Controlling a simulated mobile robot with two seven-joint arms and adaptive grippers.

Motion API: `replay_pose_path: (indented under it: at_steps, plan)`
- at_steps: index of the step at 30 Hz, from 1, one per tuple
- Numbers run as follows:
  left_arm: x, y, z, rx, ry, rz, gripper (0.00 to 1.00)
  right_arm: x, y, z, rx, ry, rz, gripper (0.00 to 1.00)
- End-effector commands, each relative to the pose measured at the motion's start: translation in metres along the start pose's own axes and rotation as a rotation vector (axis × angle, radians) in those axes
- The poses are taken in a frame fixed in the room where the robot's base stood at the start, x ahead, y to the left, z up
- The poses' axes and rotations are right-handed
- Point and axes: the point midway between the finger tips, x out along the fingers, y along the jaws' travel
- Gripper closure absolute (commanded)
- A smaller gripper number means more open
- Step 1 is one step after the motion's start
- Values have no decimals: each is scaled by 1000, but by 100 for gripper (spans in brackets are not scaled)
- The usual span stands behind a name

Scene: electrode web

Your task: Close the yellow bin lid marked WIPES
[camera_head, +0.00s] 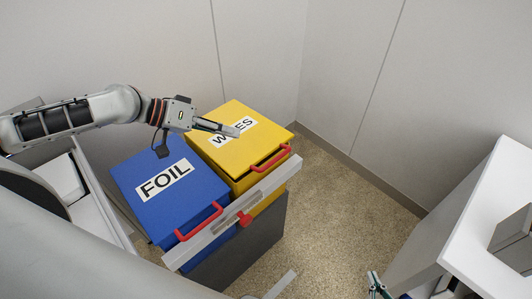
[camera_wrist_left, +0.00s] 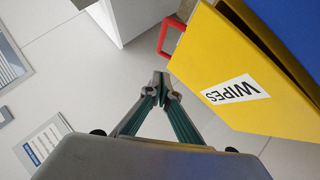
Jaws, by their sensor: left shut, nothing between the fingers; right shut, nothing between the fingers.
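The yellow WIPES bin lid (camera_head: 258,128) is on the right-hand bin in the head view, with a red handle (camera_head: 270,160) at its front edge. A dark gap shows under the lid's front edge, so it looks slightly raised. The lid also shows in the left wrist view (camera_wrist_left: 210,65), with its red handle (camera_wrist_left: 170,36). My left gripper (camera_head: 236,131) is shut and empty over the WIPES label; I cannot tell if it touches. Its fingertips (camera_wrist_left: 162,84) appear beside the lid in the wrist view. My right gripper (camera_head: 374,281) is shut and empty at the bottom edge.
A blue FOIL bin (camera_head: 150,205) stands directly left of the yellow one, its lid down. A grey bar (camera_head: 262,190) with a red knob (camera_head: 244,219) crosses in front of both bins. A white counter (camera_head: 492,215) is at the right. Floor between is clear.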

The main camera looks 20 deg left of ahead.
Motion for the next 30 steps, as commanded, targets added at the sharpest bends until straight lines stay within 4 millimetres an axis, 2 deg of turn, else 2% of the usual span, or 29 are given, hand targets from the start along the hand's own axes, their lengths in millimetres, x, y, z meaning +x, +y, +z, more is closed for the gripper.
replay_pose_path:
  at_steps: [5,10,14,25,30]
  plan:
    - [-9,4,-5,-2,-36,9,100,1,1,-3,-3,9,1,100]
    - [1,6,-4,-4,-41,15,100,-1,2,-7,-4,13,2,100]
    - [20,7,-4,-5,-40,16,100,-2,3,-9,-4,13,2,100]
    - [90,8,-2,-5,-39,15,100,-6,4,-11,-5,5,3,100]
    - [106,6,18,-7,-41,12,100,-8,5,-13,-5,3,3,100]
